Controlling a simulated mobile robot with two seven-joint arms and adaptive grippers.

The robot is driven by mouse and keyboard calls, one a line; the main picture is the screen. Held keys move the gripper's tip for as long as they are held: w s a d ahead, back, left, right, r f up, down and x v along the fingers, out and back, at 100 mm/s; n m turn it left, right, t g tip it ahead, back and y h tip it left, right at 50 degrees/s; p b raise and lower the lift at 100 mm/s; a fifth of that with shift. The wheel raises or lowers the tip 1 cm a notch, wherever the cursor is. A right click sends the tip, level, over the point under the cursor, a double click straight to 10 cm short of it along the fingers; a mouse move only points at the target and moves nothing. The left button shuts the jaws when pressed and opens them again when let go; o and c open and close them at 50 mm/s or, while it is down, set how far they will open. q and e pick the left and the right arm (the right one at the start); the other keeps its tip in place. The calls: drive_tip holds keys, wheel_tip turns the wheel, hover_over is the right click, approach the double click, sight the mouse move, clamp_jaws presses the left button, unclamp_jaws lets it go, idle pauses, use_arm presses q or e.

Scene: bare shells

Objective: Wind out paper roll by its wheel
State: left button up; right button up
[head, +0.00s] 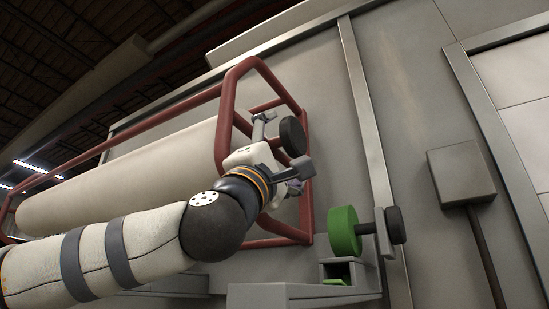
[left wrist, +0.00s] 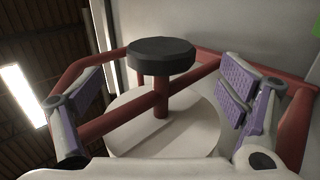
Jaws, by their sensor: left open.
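The paper roll (head: 120,180) is a large cream cylinder lying in a red tube frame at the left of the head view. Its round end (left wrist: 185,130) fills the lower middle of the left wrist view. A black wheel (head: 292,137) sits on a red shaft at that end and also shows in the left wrist view (left wrist: 162,55). My left gripper (head: 280,146) is open at the wheel, with one purple-padded finger on either side of it in the left wrist view (left wrist: 160,78). I see no finger touching the wheel. My right gripper is out of view.
Red frame tubes (head: 229,110) run close around my left gripper. A green roll (head: 343,232) with its own dark knob (head: 396,225) stands to the right, above a grey ledge (head: 300,291). A grey box on a post (head: 461,172) stands farther right, before a panelled wall.

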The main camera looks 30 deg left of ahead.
use_arm(q)
drive_tip(key=v, duration=0.6)
drive_tip(key=shift+y, duration=0.3)
